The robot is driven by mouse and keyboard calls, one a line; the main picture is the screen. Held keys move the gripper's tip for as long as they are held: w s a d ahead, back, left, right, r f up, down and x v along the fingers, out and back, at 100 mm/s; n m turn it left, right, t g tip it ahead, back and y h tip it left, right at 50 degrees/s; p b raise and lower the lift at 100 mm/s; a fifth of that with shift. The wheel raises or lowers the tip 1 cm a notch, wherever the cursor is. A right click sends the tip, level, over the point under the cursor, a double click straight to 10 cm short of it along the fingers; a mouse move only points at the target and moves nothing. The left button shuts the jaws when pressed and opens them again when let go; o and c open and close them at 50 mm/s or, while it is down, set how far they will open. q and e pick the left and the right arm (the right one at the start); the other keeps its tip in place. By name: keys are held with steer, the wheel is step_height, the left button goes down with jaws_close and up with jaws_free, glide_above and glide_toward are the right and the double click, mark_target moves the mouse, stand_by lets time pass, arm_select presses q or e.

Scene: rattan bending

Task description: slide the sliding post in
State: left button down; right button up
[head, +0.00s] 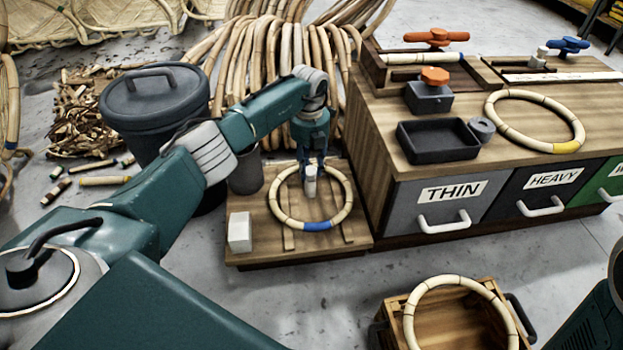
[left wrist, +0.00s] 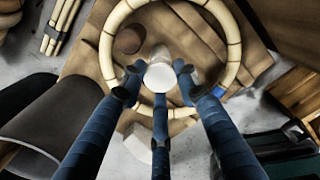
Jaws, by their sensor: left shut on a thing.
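The sliding post (head: 311,187) is a small white upright piece inside a rattan ring on a low wooden board (head: 250,200). The rattan ring (head: 345,183) has a blue band at its front and lies flat around the post. My left gripper (head: 311,170) points down at the post from above and is shut on it. In the left wrist view the round white top of the post (left wrist: 160,76) sits between my blue fingers. Whether the post touches the ring cannot be told. My right gripper is not in view.
A white block (head: 240,232) stands at the board's front left, outside the ring. A grey cup (head: 246,172) and lidded bin (head: 155,105) stand left. The drawer bench (head: 365,150) is close on the right. A crate (head: 455,325) with another ring is in front.

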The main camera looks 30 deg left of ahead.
arm_select(q)
steer(key=shift+s+a, duration=0.1)
steer(key=shift+a, duration=0.1)
steer(key=c, duration=1.3)
jaws_free()
steer(key=shift+r, duration=0.4)
step_height(320, 180, up, 11)
steer(key=shift+r, duration=0.1)
